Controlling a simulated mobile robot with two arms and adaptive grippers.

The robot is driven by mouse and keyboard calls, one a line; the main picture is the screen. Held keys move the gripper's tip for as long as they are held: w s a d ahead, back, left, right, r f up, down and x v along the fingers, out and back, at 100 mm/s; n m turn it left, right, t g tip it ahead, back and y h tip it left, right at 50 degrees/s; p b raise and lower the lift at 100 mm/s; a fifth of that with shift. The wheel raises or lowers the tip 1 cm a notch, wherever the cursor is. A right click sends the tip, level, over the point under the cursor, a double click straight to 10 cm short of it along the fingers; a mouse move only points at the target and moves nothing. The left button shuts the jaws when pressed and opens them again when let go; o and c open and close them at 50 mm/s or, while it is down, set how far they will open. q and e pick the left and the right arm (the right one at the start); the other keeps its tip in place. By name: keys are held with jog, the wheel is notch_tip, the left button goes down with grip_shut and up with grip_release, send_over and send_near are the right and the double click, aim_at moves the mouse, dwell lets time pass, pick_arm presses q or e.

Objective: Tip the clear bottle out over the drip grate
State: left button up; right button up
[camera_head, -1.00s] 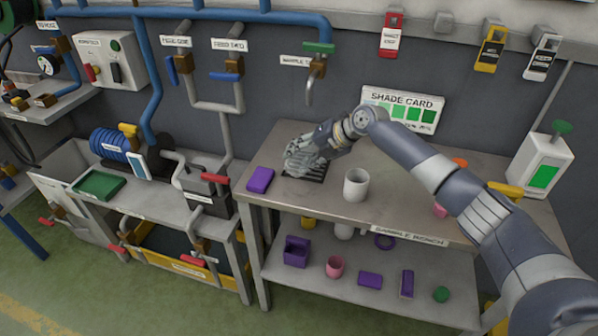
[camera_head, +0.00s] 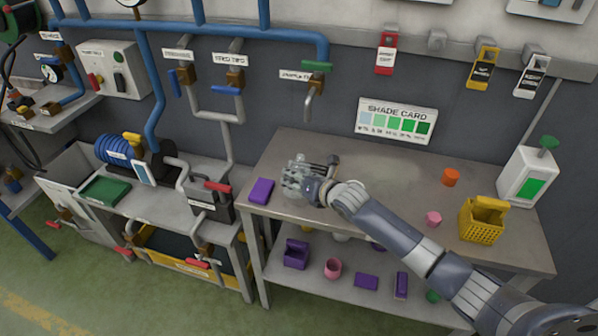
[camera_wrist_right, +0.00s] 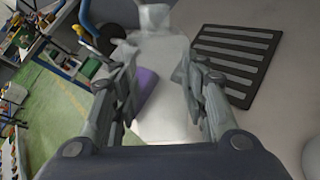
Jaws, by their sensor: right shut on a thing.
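The clear bottle (camera_wrist_right: 160,105) is a pale, see-through shape in the right wrist view, its narrower end toward the top of the picture. My right gripper (camera_head: 298,182) is shut on it, with a finger on either side in the wrist view (camera_wrist_right: 160,85). The bottle is hard to make out in the head view, and its tilt is unclear. The black slotted drip grate (camera_wrist_right: 238,62) lies on the bench to the right of the bottle in the wrist view. My gripper hides most or all of it in the head view. My left gripper is not in view.
A purple block (camera_head: 261,191) sits at the bench's left edge. An orange cup (camera_head: 450,177), a pink cup (camera_head: 433,219), a yellow basket (camera_head: 482,221) and a white dispenser (camera_head: 524,175) stand at the right. A sample tap (camera_head: 313,90) hangs behind. The bench (camera_head: 385,175) is clear behind my arm.

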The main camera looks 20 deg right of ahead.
aim_at(292, 194)
jog(key=shift+s+a+f+n+t+b, duration=0.5)
jog(key=shift+s+t+b, duration=0.15)
jog(key=shift+t+b, duration=0.25)
jog(key=s+n+t+b, duration=0.1)
jog(key=b, duration=0.3)
jog(key=s+a+n+t+b, duration=0.1)
jog(key=b, duration=0.3)
jog(key=shift+s+a+n+t, duration=0.2)
jog(key=shift+a+n+t, duration=0.1)
jog(key=shift+t, duration=0.1)
pick_arm(q)
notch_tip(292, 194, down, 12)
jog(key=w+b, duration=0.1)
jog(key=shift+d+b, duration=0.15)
jog(key=shift+b, duration=0.25)
pick_arm(e)
jog(key=shift+s+a+r+n+t, duration=0.1)
jog(key=shift+s+r+n+t, duration=0.05)
jog(key=shift+s+n+t, duration=0.15)
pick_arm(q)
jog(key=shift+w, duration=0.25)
pick_arm(e)
jog(key=s+d+r+m+h, duration=0.1)
jog(key=s+r+h, duration=0.1)
jog(key=s, duration=0.7)
jog(key=s+d+r+m+h, duration=0.1)
jog(key=s+r, duration=0.1)
jog(key=s, duration=0.8)
jog(key=shift+h, duration=0.4)
jog(key=shift+a, duration=0.1)
